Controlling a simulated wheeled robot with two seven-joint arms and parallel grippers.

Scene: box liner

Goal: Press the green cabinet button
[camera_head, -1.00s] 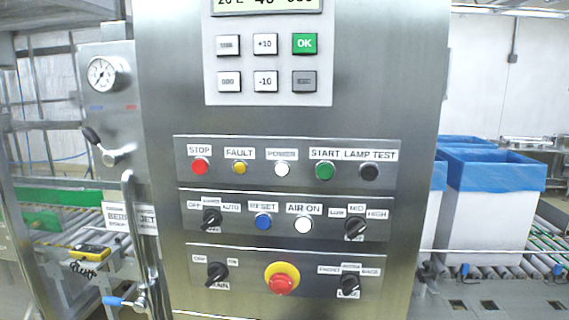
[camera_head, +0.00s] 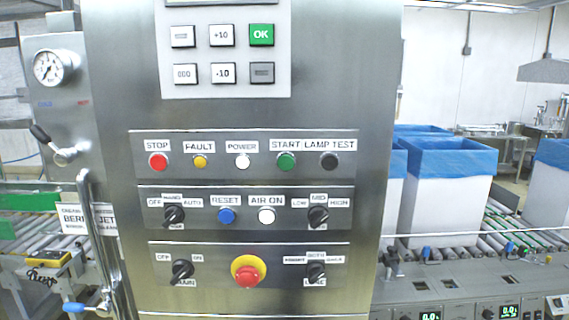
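The steel control cabinet (camera_head: 365,120) stands straight ahead. Its upper button row holds the round green START button (camera_head: 286,161), between the white POWER button (camera_head: 242,161) and the black LAMP TEST button (camera_head: 329,161). Red STOP (camera_head: 158,161) and yellow FAULT (camera_head: 200,162) sit further left in the same row. A square green OK key (camera_head: 261,35) is on the keypad above. Neither of my grippers is in view.
Below are the blue RESET button (camera_head: 226,215), several black selector knobs and a red emergency stop (camera_head: 248,272) on a yellow collar. A pipe handle (camera_head: 95,230) runs down the left side. White bins with blue liners (camera_head: 450,158) stand on a roller conveyor at right.

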